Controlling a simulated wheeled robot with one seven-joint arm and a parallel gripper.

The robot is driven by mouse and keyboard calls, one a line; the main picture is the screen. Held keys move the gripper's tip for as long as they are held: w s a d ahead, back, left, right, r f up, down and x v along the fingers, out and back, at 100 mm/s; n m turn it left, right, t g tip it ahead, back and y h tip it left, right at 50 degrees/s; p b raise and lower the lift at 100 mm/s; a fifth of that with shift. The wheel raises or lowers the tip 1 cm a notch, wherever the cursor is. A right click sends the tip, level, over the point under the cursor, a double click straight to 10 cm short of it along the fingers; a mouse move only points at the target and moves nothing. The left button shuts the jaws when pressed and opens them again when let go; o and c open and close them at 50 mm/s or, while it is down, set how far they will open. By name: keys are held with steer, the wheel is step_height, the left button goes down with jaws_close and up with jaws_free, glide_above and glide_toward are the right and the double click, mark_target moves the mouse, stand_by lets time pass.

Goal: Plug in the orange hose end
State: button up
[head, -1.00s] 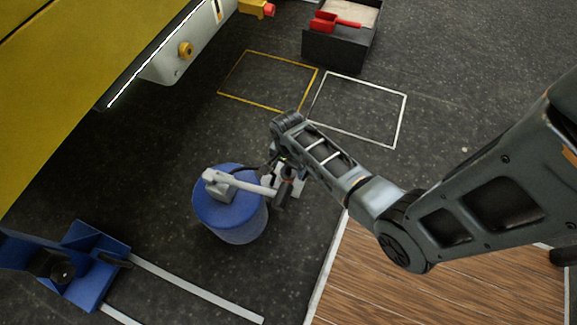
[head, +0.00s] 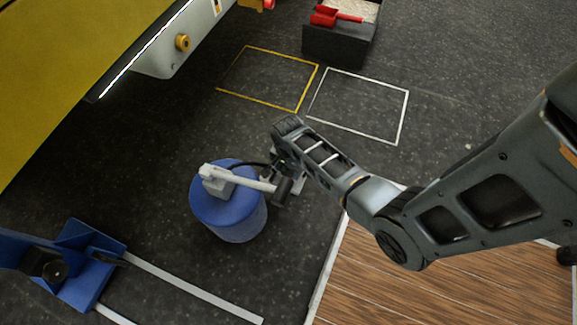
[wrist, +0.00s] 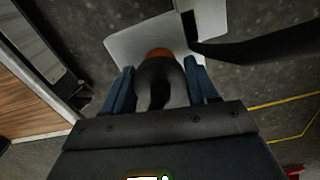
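The orange hose end (wrist: 159,53) shows as an orange tip on a thick dark body in the wrist view. My gripper (wrist: 160,85) has its two blue fingers against both sides of that dark body, with no clear gap. In the head view my gripper (head: 284,172) is just right of the blue drum (head: 235,218), beside the grey fitting (head: 235,180) on its top. A black hose (head: 252,164) runs from there toward my gripper. The hose end itself is too hidden to make out in the head view. A round yellow fitting (head: 183,42) sits on the yellow machine's pale side part.
The yellow machine (head: 75,75) fills the upper left. A blue stand (head: 85,265) is at lower left. A dark box (head: 335,45) with a red tool stands at the top. Yellow and white floor outlines lie empty, with clear floor around them.

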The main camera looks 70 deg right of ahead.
steer(key=c, duration=0.4)
steer(key=shift+c, duration=0.2)
steer(key=shift+r+p, duration=0.4)
steer(key=shift+r, duration=0.15)
step_height(320, 180, up, 4)
steer(key=shift+f+p, duration=0.1)
steer(key=shift+p, duration=1.1)
steer(key=s+d+r+p, duration=0.1)
steer(key=s+d+r, duration=0.1)
steer(key=d, duration=0.3)
steer(key=s+d+r+p, duration=0.2)
steer(key=s+d+r, duration=0.1)
steer(key=d+r, duration=0.1)
steer(key=shift+d, duration=0.8)
